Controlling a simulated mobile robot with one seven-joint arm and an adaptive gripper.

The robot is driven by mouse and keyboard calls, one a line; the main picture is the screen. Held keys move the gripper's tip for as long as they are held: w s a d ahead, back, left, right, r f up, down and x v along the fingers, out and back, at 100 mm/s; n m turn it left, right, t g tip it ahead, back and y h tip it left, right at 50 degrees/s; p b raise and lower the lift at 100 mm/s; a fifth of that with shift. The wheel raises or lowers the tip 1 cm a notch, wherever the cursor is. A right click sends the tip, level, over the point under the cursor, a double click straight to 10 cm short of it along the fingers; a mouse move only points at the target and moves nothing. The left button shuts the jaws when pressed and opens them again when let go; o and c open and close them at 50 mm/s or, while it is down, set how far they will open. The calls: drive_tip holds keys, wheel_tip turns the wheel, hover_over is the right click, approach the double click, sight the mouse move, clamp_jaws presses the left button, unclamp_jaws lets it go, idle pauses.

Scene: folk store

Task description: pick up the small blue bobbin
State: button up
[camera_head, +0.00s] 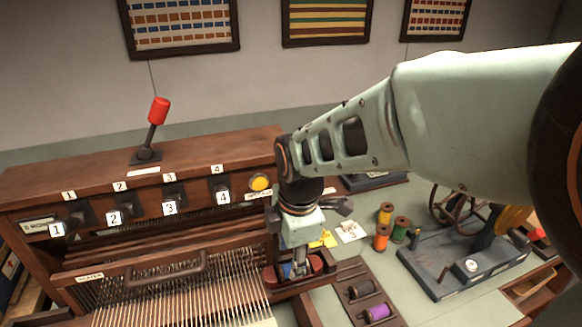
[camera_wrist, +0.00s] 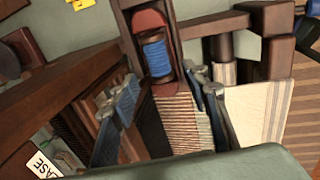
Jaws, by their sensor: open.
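The small blue bobbin (camera_wrist: 157,57) lies in a wooden shuttle with red ends (camera_wrist: 150,20), at the top middle of the wrist view. In the head view a bit of blue (camera_head: 287,270) shows in the shuttle (camera_head: 316,264) at the loom's right end, mostly hidden by my gripper (camera_head: 299,268). In the wrist view my gripper (camera_wrist: 160,84) is open, its two fingers apart with nothing held between them. The bobbin is beyond the fingertips, roughly in line with the gap. Contact with the shuttle cannot be told.
The loom (camera_head: 140,265) with its upright threads fills the left. A red-knobbed lever (camera_head: 158,112) stands on top. A tray (camera_head: 352,270) holds dark and purple spools (camera_head: 376,312). Several coloured spools (camera_head: 400,230) and a winder (camera_head: 470,260) stand to the right.

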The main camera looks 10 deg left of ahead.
sight(288, 267)
drive_tip(key=f, duration=0.1)
drive_tip(key=f+b, duration=0.1)
drive_tip(key=f, duration=0.1)
drive_tip(key=w+f+b, duration=0.1)
drive_tip(key=shift+a+f, duration=0.25)
drive_tip(key=shift+a, duration=0.15)
drive_tip(key=shift+r, duration=0.1)
drive_tip(key=shift+c, duration=0.3)
clamp_jaws()
